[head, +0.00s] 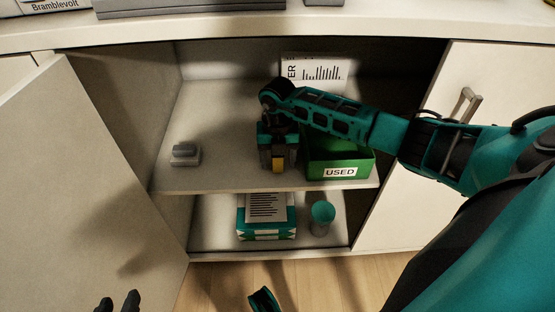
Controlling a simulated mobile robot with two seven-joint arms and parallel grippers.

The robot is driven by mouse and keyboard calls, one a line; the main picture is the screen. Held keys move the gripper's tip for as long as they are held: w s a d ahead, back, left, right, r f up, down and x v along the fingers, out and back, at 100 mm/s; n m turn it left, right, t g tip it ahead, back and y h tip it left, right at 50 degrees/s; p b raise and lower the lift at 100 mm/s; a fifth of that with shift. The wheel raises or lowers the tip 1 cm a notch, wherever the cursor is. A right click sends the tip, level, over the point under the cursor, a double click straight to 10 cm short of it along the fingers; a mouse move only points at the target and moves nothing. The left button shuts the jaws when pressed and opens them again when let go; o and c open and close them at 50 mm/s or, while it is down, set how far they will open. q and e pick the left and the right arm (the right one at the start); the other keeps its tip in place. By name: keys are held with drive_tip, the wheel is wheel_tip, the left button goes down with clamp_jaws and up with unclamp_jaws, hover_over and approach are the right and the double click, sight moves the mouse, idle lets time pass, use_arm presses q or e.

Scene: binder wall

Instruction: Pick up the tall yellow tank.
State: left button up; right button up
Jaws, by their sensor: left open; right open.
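A green box labelled USED (340,172) stands just right of my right gripper. A grey object (185,154) sits left on the upper shelf (215,180). Below are a teal-white box (266,228) and a teal-topped cup-like thing (322,214). Cabinet doors (75,190) stand at both sides.

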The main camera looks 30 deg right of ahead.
drive_tip(key=shift+r, duration=0.1)
drive_tip(key=c, duration=1.1)
drive_tip(key=shift+o, duration=0.2)
